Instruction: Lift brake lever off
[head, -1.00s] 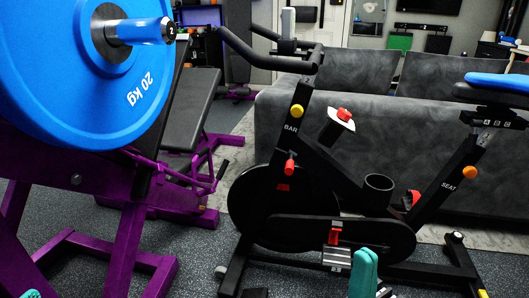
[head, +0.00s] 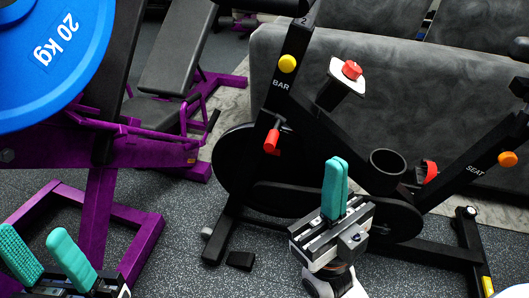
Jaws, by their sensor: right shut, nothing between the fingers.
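The exercise bike (head: 345,128) stands in the middle of the head view. A red-handled lever (head: 271,140) hangs down on the bike frame below the yellow BAR knob (head: 287,64); I take it to be the brake lever. A red knob (head: 351,69) sits on a white plate higher on the frame. My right gripper (head: 338,165) points up, its teal fingers shut together and empty. It appears in front of the bike, right of and lower than the lever, apart from it. My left gripper (head: 32,238) is at the bottom left, its teal fingers apart with nothing visible between them.
A blue 20 kg plate (head: 50,60) on a purple rack (head: 100,220) fills the left side. A black cup holder (head: 388,170) and an orange SEAT knob (head: 508,159) are on the bike. A grey sofa (head: 400,75) stands behind. Speckled floor lies open between rack and bike.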

